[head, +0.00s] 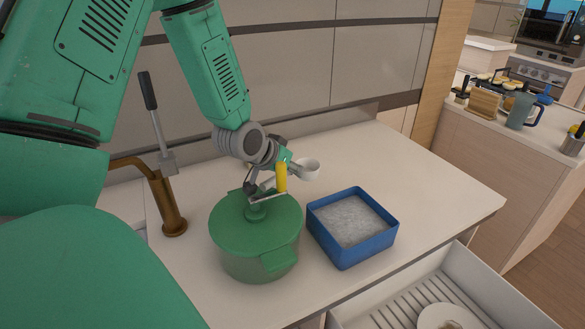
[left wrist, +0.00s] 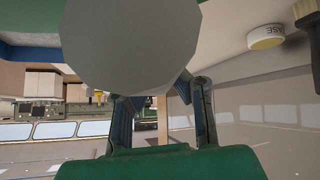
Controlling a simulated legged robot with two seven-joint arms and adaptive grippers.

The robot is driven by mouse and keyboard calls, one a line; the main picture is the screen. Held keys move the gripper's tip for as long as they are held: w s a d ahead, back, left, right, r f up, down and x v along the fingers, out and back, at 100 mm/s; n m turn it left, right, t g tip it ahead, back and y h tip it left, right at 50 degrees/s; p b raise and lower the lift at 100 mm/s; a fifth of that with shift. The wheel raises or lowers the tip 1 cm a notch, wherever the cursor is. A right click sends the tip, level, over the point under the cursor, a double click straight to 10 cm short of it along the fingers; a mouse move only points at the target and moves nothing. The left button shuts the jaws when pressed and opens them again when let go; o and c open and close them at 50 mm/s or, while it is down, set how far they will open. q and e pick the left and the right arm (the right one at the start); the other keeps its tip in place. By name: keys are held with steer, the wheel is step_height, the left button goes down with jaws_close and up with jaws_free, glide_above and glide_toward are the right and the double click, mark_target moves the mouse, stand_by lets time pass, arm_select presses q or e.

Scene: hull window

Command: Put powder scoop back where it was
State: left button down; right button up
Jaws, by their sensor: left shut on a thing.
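A powder scoop with a pale round bowl (head: 308,169) is in the head view, just right of my left gripper (head: 288,166). My left gripper is shut on the scoop, above the counter behind the green pot. In the left wrist view the grey round bowl (left wrist: 130,45) fills the upper middle, beyond the two fingers (left wrist: 160,105). The fingers hide most of the handle. A blue square box (head: 378,243) holds pale powder (head: 350,220) and stands right of the pot, in front of the scoop. My right gripper is out of view.
A green lidded pot (head: 255,245) stands close in front of my left gripper. A brass tap (head: 167,205) is at left. An open drawer (head: 455,275) holds a plate (head: 447,316) at lower right. The counter (head: 430,185) is clear right of the box.

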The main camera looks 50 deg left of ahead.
arm_select(q)
steer(key=shift+d+r, duration=0.1)
steer(key=shift+d, duration=0.1)
steer(key=shift+a, duration=0.1)
steer(key=shift+a+f+b, duration=0.35)
steer(key=shift+a+f, duration=0.2)
steer(key=shift+f, duration=0.25)
steer(key=c, duration=1.5)
jaws_free()
steer(key=shift+c, duration=0.2)
steer(key=shift+d+r, duration=0.2)
steer(key=shift+d, duration=0.25)
steer(key=shift+r+p, duration=0.3)
steer(key=shift+r, duration=0.1)
steer(key=p+v, duration=0.1)
steer(key=v, duration=1)
steer(key=shift+a+r, duration=0.1)
steer(key=shift+r, duration=0.25)
steer(key=shift+s+r, duration=0.2)
steer(key=shift+s, duration=0.1)
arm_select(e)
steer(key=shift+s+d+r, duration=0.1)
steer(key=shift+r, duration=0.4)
